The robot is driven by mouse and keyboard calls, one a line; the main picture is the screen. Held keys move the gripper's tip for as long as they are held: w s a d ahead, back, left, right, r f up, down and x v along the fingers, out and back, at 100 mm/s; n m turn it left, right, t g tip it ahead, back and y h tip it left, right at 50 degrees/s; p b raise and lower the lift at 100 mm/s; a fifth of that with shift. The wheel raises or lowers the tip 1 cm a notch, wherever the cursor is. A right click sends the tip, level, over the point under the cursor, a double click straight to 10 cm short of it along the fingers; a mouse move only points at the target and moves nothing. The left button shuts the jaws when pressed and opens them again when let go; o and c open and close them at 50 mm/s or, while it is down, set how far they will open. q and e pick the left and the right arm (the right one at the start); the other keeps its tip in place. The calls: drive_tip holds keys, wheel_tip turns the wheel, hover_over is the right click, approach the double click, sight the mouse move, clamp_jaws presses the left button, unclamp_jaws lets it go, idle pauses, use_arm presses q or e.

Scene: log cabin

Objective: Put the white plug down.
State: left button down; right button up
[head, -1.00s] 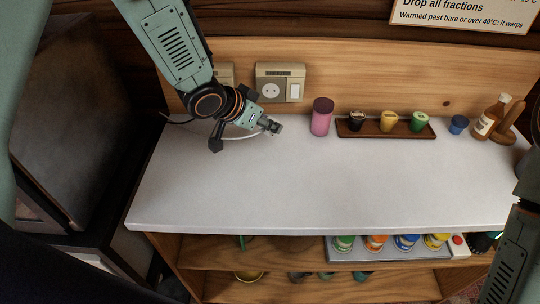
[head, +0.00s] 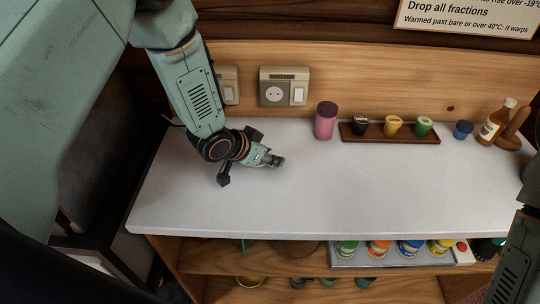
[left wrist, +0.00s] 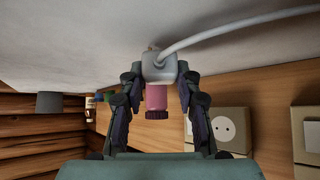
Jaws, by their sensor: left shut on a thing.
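The white plug (left wrist: 158,66) sits between the fingers of my left gripper (left wrist: 159,82) in the left wrist view, with its white cable (left wrist: 235,33) running off to the right. That view is upside down, with the countertop at its top. The plug is close to the countertop; I cannot tell whether it touches. In the head view my left gripper (head: 278,162) is low over the left part of the white countertop (head: 330,200), and the plug is mostly hidden by it. My right gripper is out of the head view.
A wall socket with a switch (head: 284,87) is behind my left gripper. A pink jar (head: 325,120) and a wooden tray (head: 405,137) with several small cups stand along the back. A blue cup (head: 463,130) and a brown bottle (head: 495,122) are farther right. The countertop's middle is clear.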

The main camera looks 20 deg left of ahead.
use_arm(q)
drive_tip(key=shift+w+f, duration=0.3)
drive_tip(key=shift+f, duration=0.05)
drive_tip(key=shift+s+f, duration=0.2)
drive_tip(key=shift+f+b, duration=0.1)
drive_tip(key=shift+b, duration=0.2)
drive_tip(key=shift+f, duration=0.15)
drive_tip(key=c, duration=1.3)
unclamp_jaws()
drive_tip(key=shift+w, duration=0.15)
drive_tip(key=o, duration=0.3)
drive_tip(key=shift+o, duration=0.3)
